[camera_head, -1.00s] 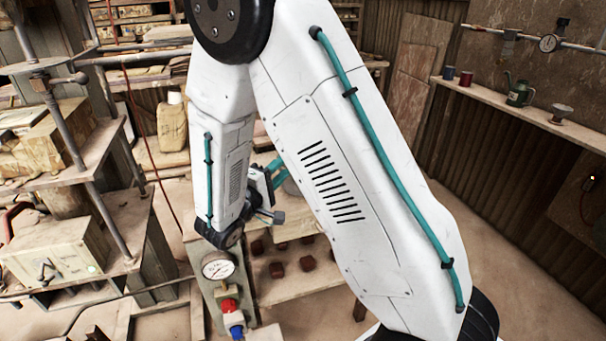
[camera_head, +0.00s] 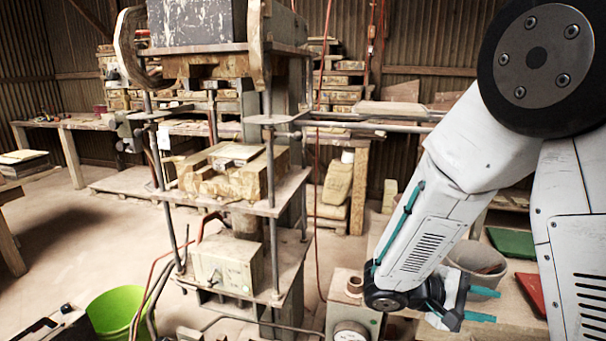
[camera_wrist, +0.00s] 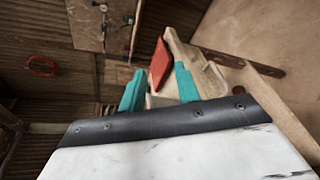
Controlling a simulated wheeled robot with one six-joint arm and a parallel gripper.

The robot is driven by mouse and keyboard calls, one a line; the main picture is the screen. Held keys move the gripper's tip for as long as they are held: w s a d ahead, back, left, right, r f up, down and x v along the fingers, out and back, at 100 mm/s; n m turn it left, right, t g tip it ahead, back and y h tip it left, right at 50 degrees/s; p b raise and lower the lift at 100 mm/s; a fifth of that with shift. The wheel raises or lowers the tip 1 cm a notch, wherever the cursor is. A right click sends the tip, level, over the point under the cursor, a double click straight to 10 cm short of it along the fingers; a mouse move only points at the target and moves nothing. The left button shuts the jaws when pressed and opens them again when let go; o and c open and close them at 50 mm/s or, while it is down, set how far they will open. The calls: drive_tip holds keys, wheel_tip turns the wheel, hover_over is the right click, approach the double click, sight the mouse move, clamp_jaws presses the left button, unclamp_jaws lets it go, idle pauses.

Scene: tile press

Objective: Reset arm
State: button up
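My arm comes in from the right in the head view and folds down to my gripper (camera_head: 496,305). The two teal fingers are spread apart with nothing between them. They point right, over the bench (camera_head: 510,312) and beside a grey bucket (camera_head: 476,260). In the wrist view my gripper (camera_wrist: 159,70) also shows its fingers apart. A red flat piece (camera_wrist: 160,64) appears beyond them, and I cannot tell its distance. The press (camera_head: 240,180) stands left of my arm, with a block-like mould (camera_head: 238,178) on its middle plate.
A control box with a gauge (camera_head: 350,331) stands just left of my gripper. A green panel (camera_head: 513,243) and a red panel (camera_head: 531,290) lie on the right. A lime bucket (camera_head: 115,311) is on the floor at lower left. Open floor (camera_head: 75,235) lies further left.

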drive_tip(key=s+a+r+m+t+y, duration=0.1)
drive_tip(key=s+a+r+y, duration=0.2)
drive_tip(key=s+r+y, duration=0.1)
drive_tip(key=s+a+r+m+t+y, duration=0.1)
drive_tip(key=s+a+r+m+y, duration=0.1)
drive_tip(key=s+r+y, duration=0.2)
drive_tip(key=s+a+r+m+y, duration=0.2)
drive_tip(key=s+a+r+y, duration=0.1)
drive_tip(key=s+y, duration=0.4)
drive_tip(key=shift+s+a+r+t, duration=0.4)
drive_tip(key=shift+s+r, duration=0.25)
drive_tip(key=shift+s, duration=0.95)
